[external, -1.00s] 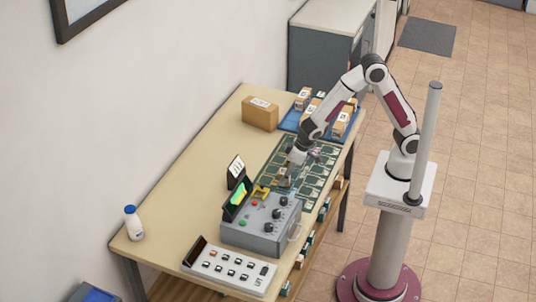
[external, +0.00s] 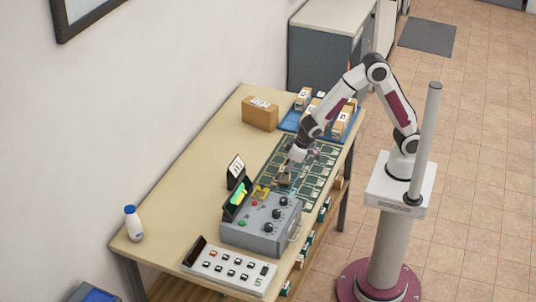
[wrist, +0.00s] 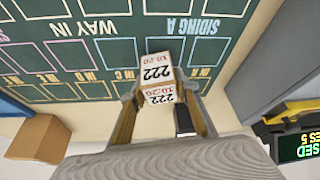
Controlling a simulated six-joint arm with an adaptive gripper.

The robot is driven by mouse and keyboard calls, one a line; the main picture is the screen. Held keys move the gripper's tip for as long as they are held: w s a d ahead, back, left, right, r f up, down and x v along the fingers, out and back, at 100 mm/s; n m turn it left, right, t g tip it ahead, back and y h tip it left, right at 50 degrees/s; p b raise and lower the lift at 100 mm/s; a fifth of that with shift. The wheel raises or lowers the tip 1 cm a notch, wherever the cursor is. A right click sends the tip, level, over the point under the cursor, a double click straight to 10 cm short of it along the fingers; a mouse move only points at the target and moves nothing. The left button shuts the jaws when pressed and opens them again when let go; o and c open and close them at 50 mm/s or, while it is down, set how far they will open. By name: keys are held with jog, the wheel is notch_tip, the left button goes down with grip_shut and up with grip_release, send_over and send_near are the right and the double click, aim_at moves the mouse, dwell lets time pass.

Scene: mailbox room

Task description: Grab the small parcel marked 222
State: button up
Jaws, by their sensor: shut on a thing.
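The small parcel marked 222 (wrist: 157,75) is a little brown box with white labels reading 222 and 10:20. It sits between the two fingers of my gripper (wrist: 165,105) in the wrist view, and the fingers are shut on it. In the external view my gripper (external: 286,174) is over the near part of the green marked board (external: 312,165), close to the grey control box. The parcel is small and partly covered there. I cannot tell whether it is touching the board or just above it.
The grey control box (external: 262,228) with knobs, a lit display (external: 237,194) and a yellow part (external: 261,191) stand close by. A blue tray (external: 290,122) of parcels and a brown carton (external: 260,113) are farther back. A white bottle (external: 133,223) stands left. The table's left side is mostly clear.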

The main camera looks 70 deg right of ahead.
jog(key=shift+r, duration=4.4)
